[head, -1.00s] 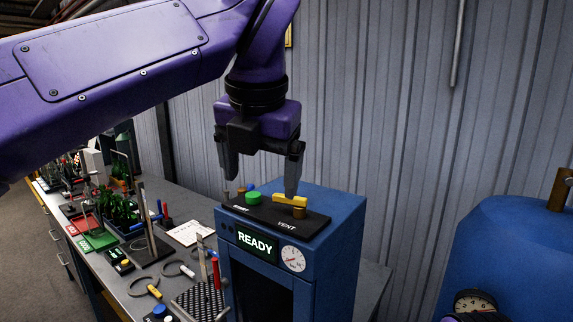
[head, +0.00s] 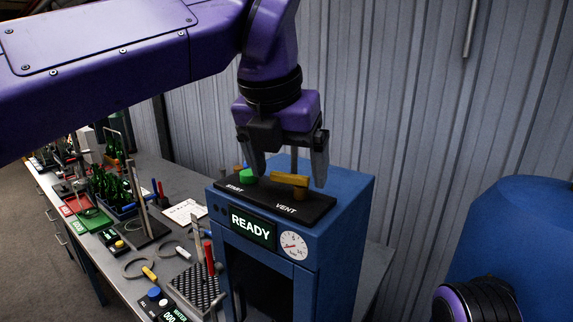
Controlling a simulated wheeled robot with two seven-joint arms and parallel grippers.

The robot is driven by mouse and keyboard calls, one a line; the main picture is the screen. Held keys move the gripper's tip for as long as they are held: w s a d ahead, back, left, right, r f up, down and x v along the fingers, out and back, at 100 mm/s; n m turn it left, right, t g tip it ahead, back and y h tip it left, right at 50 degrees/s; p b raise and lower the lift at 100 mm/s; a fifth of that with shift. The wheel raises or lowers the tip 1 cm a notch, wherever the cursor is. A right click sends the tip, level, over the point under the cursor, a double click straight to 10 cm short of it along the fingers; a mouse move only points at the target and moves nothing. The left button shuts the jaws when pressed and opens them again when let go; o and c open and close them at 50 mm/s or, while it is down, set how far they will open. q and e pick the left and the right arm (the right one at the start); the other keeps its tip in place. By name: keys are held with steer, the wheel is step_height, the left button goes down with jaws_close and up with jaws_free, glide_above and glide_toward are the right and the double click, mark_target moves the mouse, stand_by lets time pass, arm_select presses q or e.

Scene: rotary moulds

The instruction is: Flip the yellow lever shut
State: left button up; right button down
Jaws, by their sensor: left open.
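The yellow lever (head: 289,180) lies roughly level over a brass-coloured pivot, above the word VENT on the black top panel (head: 262,199) of a blue cabinet (head: 345,212). My left gripper (head: 289,174) points down over this panel with its jaws open. In the picture one finger is left of the lever, by the green START button (head: 248,175), and the other is at its right end. I cannot tell whether either finger touches the lever. My right gripper is not in view.
The cabinet front has a lit READY display (head: 252,229) and a round gauge (head: 293,245). A grey bench (head: 172,237) on the left holds tools, bottles and a perforated block. A blue tank (head: 520,230) stands at the right. A corrugated wall (head: 400,110) is behind.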

arm_select(q)
steer(key=shift+s+r, duration=0.1)
steer(key=shift+s, duration=0.2)
steer(key=shift+c, duration=0.6)
steer(key=c, duration=0.9)
steer(key=shift+w+r+m+h+p, duration=0.25)
steer(key=shift+m+h+p, duration=0.15)
steer(key=shift+m+p, duration=0.45)
steer(key=shift+c, duration=0.2)
steer(key=shift+w+f+m, duration=0.15)
steer(key=shift+m, duration=0.3)
steer(key=shift+f, duration=0.15)
steer(key=o, duration=0.8)
steer(key=shift+o, duration=1.3)
steer(key=shift+w, duration=0.1)
